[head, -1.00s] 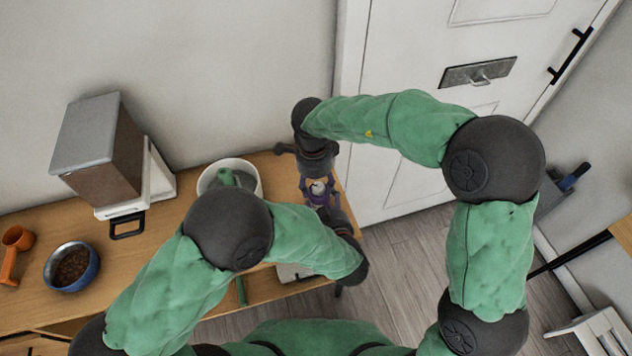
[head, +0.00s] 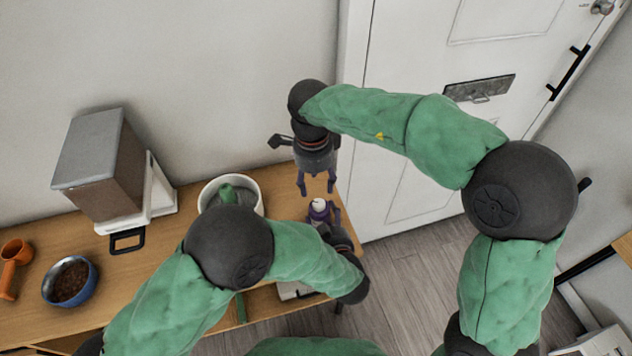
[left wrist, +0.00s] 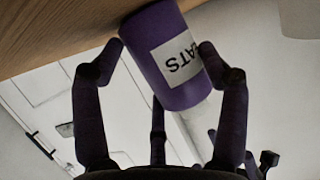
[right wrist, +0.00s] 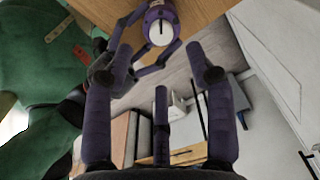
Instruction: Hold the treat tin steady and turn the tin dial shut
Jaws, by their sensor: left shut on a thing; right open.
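The treat tin (head: 316,216) is a small purple can with a white lettered label, near the right end of the wooden counter. My left gripper (left wrist: 163,55) is shut on its sides, and the label (left wrist: 178,60) shows between the fingers. The tin dial (right wrist: 161,32) is a pale round disc with a dark line across it, on the tin's top in the right wrist view. My right gripper (head: 316,190) is open and empty, apart from the tin, just behind and above it in the head view. My left arm hides part of the tin.
A white pot (head: 212,188) with something green in it stands left of the tin. A brown dispenser (head: 105,165), a blue bowl (head: 88,290) of brown pieces and an orange scoop (head: 15,252) are further left. The white door (head: 420,130) is behind on the right.

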